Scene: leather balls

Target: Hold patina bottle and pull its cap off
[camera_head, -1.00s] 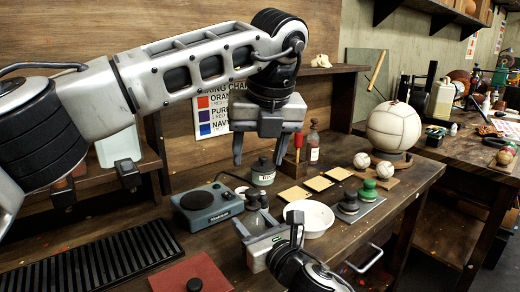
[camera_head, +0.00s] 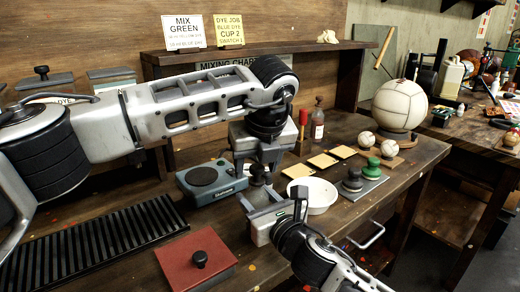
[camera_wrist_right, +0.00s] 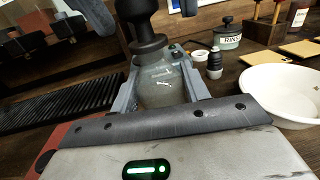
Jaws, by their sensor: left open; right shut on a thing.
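The patina bottle (camera_wrist_right: 165,85) is a squat grey-green glass bottle with a black knobbed cap (camera_wrist_right: 147,25). It stands upright between the fingers of my right gripper (camera_wrist_right: 162,95), which is shut on its body. In the head view my right gripper (camera_head: 264,203) holds it near the middle of the bench. The cap (camera_head: 258,173) shows there just above. My left gripper (camera_head: 257,172) is open and points down from above, its fingers on either side of the cap. Whether they touch it, I cannot tell.
A hot plate (camera_head: 212,180) stands left of the bottle and a white bowl (camera_head: 318,190) to its right. A red box (camera_head: 195,258) and a black grate (camera_head: 90,243) lie at front left. A rinse jar (camera_wrist_right: 228,40) is behind.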

